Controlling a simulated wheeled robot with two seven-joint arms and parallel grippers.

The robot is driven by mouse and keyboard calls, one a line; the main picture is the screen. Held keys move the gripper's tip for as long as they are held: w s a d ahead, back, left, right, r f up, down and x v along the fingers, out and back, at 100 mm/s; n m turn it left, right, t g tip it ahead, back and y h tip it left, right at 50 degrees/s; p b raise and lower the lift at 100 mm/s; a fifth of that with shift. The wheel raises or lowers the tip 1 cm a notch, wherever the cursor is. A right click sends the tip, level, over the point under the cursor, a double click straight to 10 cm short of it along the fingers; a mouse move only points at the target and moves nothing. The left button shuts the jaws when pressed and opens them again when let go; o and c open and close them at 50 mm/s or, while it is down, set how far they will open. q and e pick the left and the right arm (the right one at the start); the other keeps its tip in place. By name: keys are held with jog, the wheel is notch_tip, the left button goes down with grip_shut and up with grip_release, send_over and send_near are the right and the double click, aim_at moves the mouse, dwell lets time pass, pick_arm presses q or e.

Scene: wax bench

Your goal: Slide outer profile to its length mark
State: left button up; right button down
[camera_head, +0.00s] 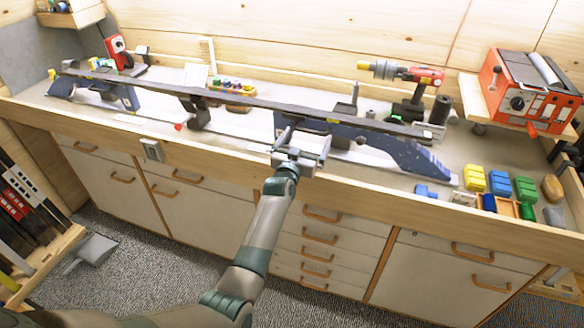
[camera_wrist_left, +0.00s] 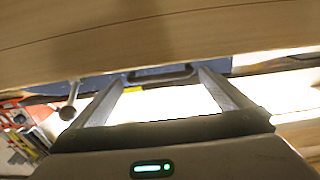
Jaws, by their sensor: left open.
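A long dark ski (camera_head: 250,101) lies along the bench on blue profiles. The right-hand blue profile (camera_head: 395,153) is behind my left gripper (camera_head: 304,143); the other blue profile (camera_head: 120,96) is at the left end. My left gripper is open at the bench's front side. In the left wrist view its two fingers (camera_wrist_left: 162,82) stand apart, with a dark handle-like bar (camera_wrist_left: 165,77) between or just beyond their tips; contact cannot be told. A blue surface shows behind the bar. I cannot make out which mark is the length mark. My right gripper is not in view.
A dark centre support (camera_head: 196,113) stands left of my gripper, with a red knob (camera_head: 178,127) near it. The wooden front edge (camera_head: 240,148) runs below. A red drill (camera_head: 428,76), a red machine (camera_head: 530,92) and coloured blocks (camera_head: 499,182) are at the right.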

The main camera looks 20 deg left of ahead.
pick_arm(q)
jog(key=s+b, duration=0.3)
jog(key=s, duration=1.2)
jog(key=shift+s+a, duration=0.25)
